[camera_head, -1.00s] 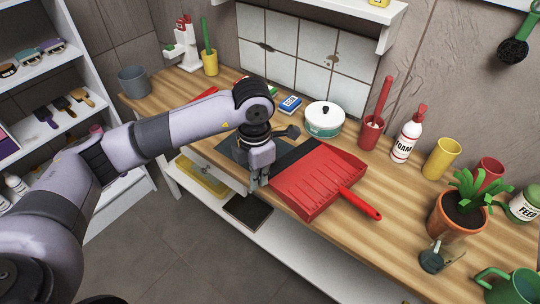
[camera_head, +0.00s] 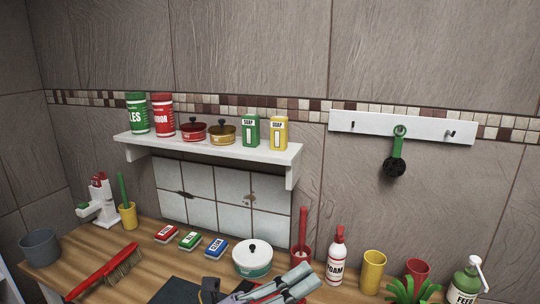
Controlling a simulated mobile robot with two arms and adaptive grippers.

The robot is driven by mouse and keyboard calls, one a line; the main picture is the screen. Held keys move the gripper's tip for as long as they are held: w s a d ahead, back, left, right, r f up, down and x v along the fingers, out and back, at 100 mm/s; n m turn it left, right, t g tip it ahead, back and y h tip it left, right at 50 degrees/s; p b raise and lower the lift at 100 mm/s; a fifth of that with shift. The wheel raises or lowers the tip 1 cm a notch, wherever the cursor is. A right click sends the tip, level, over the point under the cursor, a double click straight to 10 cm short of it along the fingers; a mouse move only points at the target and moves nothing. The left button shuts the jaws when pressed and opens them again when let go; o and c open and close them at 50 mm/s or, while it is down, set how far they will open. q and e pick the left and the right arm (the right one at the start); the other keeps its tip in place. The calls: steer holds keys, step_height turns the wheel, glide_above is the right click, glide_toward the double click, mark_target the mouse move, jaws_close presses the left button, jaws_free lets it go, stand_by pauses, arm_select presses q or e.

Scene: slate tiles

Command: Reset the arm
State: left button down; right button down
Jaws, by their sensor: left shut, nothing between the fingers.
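My left gripper (camera_head: 296,280) shows at the bottom edge of the head view, right of centre, with its grey fingers closed and nothing between them. It is in front of the wooden counter (camera_head: 75,258), below the white lidded pot (camera_head: 252,259) and left of the foam bottle (camera_head: 336,257). Most of my left arm is out of the picture. My right gripper does not show.
A red brush (camera_head: 105,272) lies on the counter at the left, near a grey cup (camera_head: 40,247). Several small boxes lie behind it. A red holder (camera_head: 300,256) and yellow cup (camera_head: 373,271) stand at the right. A loaded white shelf (camera_head: 215,146) hangs above.

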arm_select(q)
steer(key=w+a+f+n+t+y, duration=0.2)
steer(key=w+a+n+t+y, duration=0.2)
steer(key=a+n+t+y, duration=0.4)
steer(key=w+a+f+n+t+y, duration=0.35)
steer(key=a+n+y, duration=0.2)
steer(key=n, duration=0.55)
steer(key=s+a+f+n+g+y, duration=0.3)
steer(key=a+f+n+g+y, duration=0.45)
steer(key=f, duration=0.65)
steer(key=s+a+f+n+g, duration=0.2)
steer(key=s+f+g, duration=0.3)
steer(key=s+f, duration=0.5)
steer(key=s+a+f+n+g, duration=0.2)
steer(key=s+f+g, duration=0.2)
steer(key=s+f, duration=0.5)
steer(key=s+f+g, duration=0.1)
steer(key=s+f, duration=0.1)
steer(key=f, duration=1)
steer(key=s+f, duration=0.2)
steer(key=f, duration=1)
steer(key=s+a+f+g, duration=0.1)
steer(key=s+a+f, duration=0.2)
steer(key=s+f, duration=1.2)
steer(key=shift+s+f+g, duration=0.15)
steer(key=shift+s+g, duration=0.15)
steer(key=shift+s, duration=0.4)
